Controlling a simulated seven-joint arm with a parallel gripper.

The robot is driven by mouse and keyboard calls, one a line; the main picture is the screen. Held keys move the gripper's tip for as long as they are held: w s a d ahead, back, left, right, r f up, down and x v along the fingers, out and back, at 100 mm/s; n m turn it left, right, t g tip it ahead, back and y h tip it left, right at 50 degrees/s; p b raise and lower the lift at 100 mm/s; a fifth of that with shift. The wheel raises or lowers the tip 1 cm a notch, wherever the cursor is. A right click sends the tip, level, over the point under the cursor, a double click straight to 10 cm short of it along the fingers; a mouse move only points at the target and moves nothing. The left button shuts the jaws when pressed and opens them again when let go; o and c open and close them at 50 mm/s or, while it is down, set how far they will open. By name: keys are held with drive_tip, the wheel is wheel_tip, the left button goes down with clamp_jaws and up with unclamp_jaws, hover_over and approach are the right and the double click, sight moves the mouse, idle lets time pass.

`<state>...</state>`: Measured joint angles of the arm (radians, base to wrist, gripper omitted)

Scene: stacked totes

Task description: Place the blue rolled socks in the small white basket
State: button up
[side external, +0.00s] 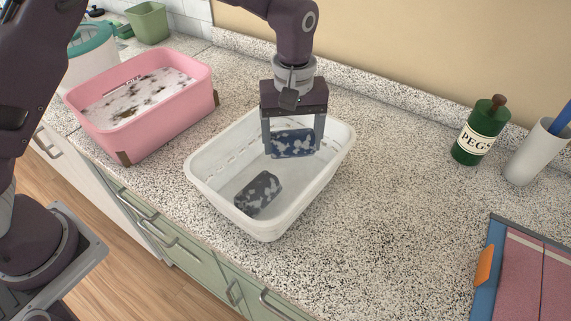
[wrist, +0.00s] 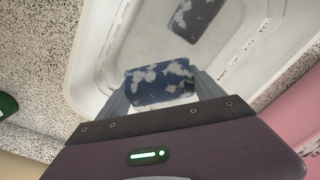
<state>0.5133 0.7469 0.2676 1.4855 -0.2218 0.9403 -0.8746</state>
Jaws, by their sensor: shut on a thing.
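The blue rolled socks (side external: 292,143), dark blue with pale patches, are held between the fingers of my gripper (side external: 292,146). In the wrist view the blue socks (wrist: 160,84) sit between both fingertips of my gripper (wrist: 162,90). The white basket (side external: 213,195) stands on the counter under my gripper, and the fingers reach down inside its rim near the back. A dark grey patterned roll (side external: 258,193) lies on the basket floor toward the front. Whether the blue socks touch the basket floor I cannot tell.
A pink tote (side external: 150,135) with a white, dark-spotted content stands left of the basket. A green PEGS jar (side external: 481,130), a white cup (side external: 530,155) and a folder (side external: 525,275) are at the right. The counter between basket and jar is clear.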

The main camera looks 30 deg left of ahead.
sight(292, 168)
drive_tip(key=shift+f, duration=2.4)
drive_tip(key=shift+f, duration=0.1)
drive_tip(key=o, duration=1.4)
wheel_tip(292, 168, up, 12)
drive_tip(key=shift+r, duration=0.15)
